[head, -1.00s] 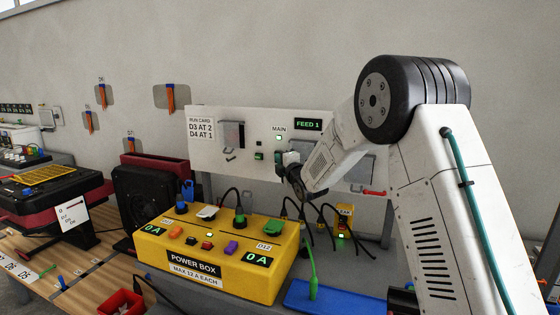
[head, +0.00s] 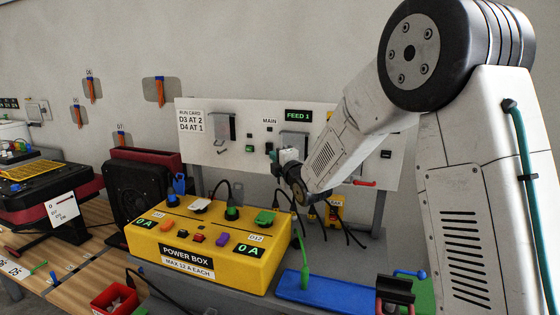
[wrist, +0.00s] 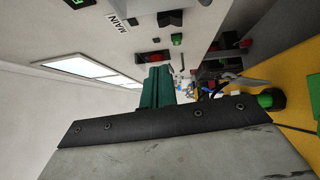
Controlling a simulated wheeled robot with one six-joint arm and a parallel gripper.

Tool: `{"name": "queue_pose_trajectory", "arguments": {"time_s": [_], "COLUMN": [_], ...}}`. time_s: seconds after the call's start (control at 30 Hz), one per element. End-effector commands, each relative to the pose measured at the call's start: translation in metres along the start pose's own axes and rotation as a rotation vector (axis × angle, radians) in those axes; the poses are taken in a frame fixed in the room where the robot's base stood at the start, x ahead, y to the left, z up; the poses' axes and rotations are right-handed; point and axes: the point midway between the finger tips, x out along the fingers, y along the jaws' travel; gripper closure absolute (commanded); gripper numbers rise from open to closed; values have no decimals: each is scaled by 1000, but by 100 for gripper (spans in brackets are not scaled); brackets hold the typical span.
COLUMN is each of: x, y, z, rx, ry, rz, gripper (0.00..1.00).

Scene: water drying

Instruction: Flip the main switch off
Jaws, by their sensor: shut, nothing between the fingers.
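The MAIN label (head: 269,121) is on the white panel (head: 225,165) at the back. The small lamp (head: 269,129) below it is dark. The main switch (head: 269,147) is below the lamp, just left of my gripper (head: 278,158), which is shut and empty. In the wrist view my gripper's teal fingers (wrist: 157,88) point at the panel, close to a dark switch with red on it (wrist: 153,57). The MAIN label (wrist: 123,13) shows there too. Whether the fingertips touch the switch I cannot tell.
A yellow power box (head: 200,250) with plugs and both displays at 0 A stands in front of the panel. A blue tray (head: 335,290) lies to its right. Black cables hang below my gripper. A green button (head: 249,149) sits left of the main switch.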

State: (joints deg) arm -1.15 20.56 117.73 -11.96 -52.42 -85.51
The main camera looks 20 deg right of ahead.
Motion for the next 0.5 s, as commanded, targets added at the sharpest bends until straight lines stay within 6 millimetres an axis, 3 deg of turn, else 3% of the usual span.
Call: {"name": "queue_pose_trajectory", "arguments": {"time_s": [0.2,0.5], "x": [-25,-29], "y": [3,4], "z": [1,4], "rx": [0,0], "ry": [-1,-4], "rz": [-1,-1], "gripper": [100,100]}}
